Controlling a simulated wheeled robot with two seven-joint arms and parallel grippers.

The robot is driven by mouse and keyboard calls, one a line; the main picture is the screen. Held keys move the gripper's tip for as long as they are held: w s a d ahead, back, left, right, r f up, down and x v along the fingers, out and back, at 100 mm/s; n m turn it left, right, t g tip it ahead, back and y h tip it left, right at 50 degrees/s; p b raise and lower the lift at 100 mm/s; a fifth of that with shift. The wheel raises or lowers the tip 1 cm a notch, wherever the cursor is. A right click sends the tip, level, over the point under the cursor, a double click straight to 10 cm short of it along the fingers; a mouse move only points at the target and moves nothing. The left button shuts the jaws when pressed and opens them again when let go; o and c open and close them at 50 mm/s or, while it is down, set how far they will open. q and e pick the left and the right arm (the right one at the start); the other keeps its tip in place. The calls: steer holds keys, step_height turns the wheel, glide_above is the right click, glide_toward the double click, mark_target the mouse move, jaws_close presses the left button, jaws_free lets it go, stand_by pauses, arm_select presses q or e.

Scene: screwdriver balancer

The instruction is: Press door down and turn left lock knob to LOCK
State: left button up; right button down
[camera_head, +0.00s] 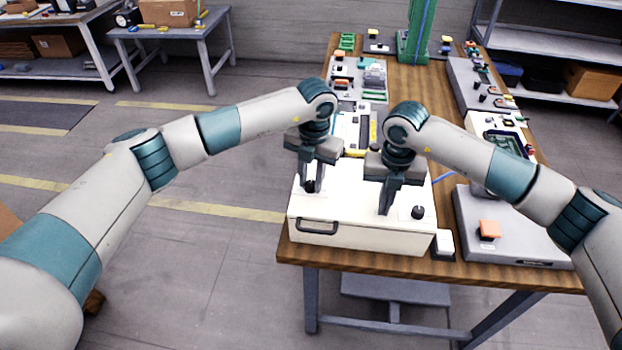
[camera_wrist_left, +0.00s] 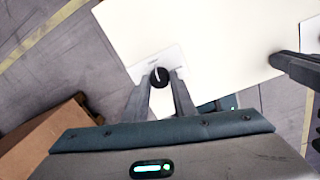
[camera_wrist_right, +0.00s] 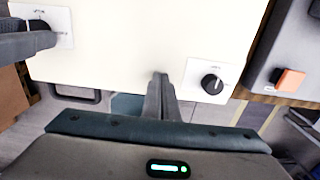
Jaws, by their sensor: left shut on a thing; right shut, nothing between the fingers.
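The white door (camera_head: 345,208) is the flat top of a box at the table's near end, with a dark handle (camera_head: 317,227) on its front. The left lock knob (camera_wrist_left: 159,76) is black with a white pointer line, on a pale label plate. My left gripper (camera_head: 310,188) is shut on this knob, its fingers on either side of it. The right lock knob (camera_head: 418,212) is black and also shows in the right wrist view (camera_wrist_right: 211,83). My right gripper (camera_head: 385,212) is shut and empty, its tips at the door surface left of the right knob; contact is hard to tell.
A grey fixture with an orange block (camera_head: 489,229) stands right of the box. A small white block (camera_head: 444,243) sits beside the box. Several parts and a green column (camera_head: 414,45) stand farther back on the wooden table.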

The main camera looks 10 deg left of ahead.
arm_select(q)
steer(key=m, duration=0.3)
steer(key=shift+a+m, duration=0.1)
steer(key=shift+m, duration=0.3)
arm_select(e)
steer(key=shift+f, duration=0.1)
arm_select(q)
steer(key=m, duration=0.4)
steer(key=shift+m, duration=0.3)
steer(key=m, duration=0.4)
steer(key=shift+m+h, duration=0.3)
steer(key=shift+m, duration=1.8)
steer(key=o, duration=1)
steer(key=shift+o, duration=0.2)
steer(key=shift+r, duration=0.1)
